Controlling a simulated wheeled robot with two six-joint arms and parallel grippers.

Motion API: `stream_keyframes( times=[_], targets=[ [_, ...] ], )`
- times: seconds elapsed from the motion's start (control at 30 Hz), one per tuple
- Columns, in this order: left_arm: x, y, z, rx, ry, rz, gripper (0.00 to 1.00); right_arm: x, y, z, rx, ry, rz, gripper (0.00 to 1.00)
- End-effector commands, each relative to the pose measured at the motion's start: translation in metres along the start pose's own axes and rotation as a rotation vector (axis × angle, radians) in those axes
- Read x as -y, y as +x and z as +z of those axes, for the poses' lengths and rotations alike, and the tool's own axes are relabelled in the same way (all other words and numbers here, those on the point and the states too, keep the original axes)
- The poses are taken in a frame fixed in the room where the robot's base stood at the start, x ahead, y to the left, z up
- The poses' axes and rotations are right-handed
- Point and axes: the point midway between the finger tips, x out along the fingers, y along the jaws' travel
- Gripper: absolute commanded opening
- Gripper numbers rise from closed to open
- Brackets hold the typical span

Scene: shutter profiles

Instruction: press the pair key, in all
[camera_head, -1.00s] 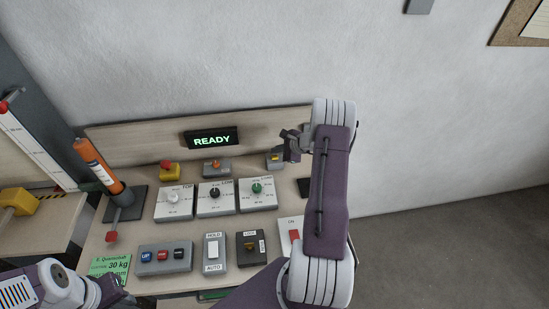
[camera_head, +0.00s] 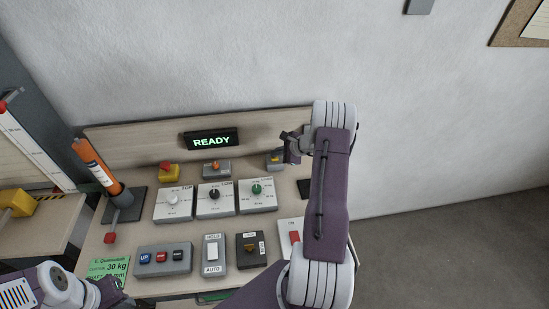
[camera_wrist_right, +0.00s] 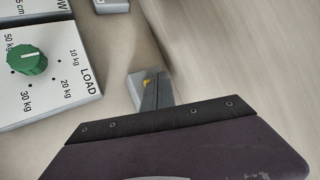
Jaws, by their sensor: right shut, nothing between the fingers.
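A small grey box with a yellow key (camera_head: 274,157) stands at the back right of the bench. No readable label shows on it, so I cannot tell whether it is the pair key. My right gripper (camera_head: 291,150) is shut and empty, close to the right side of this box.
A lit display (camera_head: 211,141) reads READY. Dial boxes, including a green LOAD dial (camera_head: 257,189), stand in front. An orange cylinder (camera_head: 95,163) leans left.

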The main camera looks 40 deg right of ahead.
Motion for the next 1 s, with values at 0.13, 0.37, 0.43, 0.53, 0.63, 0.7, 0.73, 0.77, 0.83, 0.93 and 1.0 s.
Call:
stream_keyframes(
  times=[0.13, 0.37, 0.43, 0.53, 0.63, 0.7, 0.73, 0.77, 0.83, 0.93, 1.0],
  targets=[
    [0.000, 0.003, 0.000, 0.000, 0.000, 0.000, 0.36, -0.001, 0.002, -0.001, 0.000, 0.000, 0.001, 0.00],
    [0.000, 0.005, 0.001, 0.000, 0.000, 0.000, 0.36, -0.003, 0.003, -0.002, 0.000, 0.000, 0.001, 0.00],
    [0.000, 0.004, 0.000, 0.000, 0.000, 0.000, 0.36, -0.002, 0.002, -0.002, 0.000, 0.000, 0.001, 0.00],
    [0.000, 0.004, 0.001, 0.000, 0.000, 0.000, 0.36, -0.002, 0.003, -0.002, 0.000, 0.000, 0.001, 0.00],
    [0.000, 0.004, 0.001, 0.000, 0.000, 0.000, 0.36, -0.002, 0.002, -0.002, 0.000, 0.000, 0.001, 0.00],
    [0.000, 0.003, 0.000, 0.000, 0.000, 0.000, 0.36, -0.001, 0.001, -0.001, -0.001, 0.000, 0.001, 0.00],
    [0.000, 0.002, 0.000, 0.000, 0.000, 0.000, 0.36, 0.000, 0.000, 0.000, -0.001, 0.000, 0.001, 0.00],
    [0.000, 0.002, 0.000, 0.000, 0.000, 0.000, 0.36, 0.000, -0.001, 0.000, -0.001, 0.000, 0.001, 0.00],
    [0.000, -0.001, 0.000, 0.000, 0.000, 0.000, 0.36, 0.003, -0.004, 0.003, -0.001, 0.000, 0.000, 0.00],
    [0.000, -0.004, -0.001, 0.000, 0.000, 0.000, 0.36, 0.006, -0.008, 0.006, 0.000, 0.001, 0.000, 0.00],
    [0.000, -0.005, -0.001, 0.000, 0.000, 0.000, 0.36, 0.007, -0.010, 0.007, 0.000, 0.000, 0.000, 0.00]
  ],
)
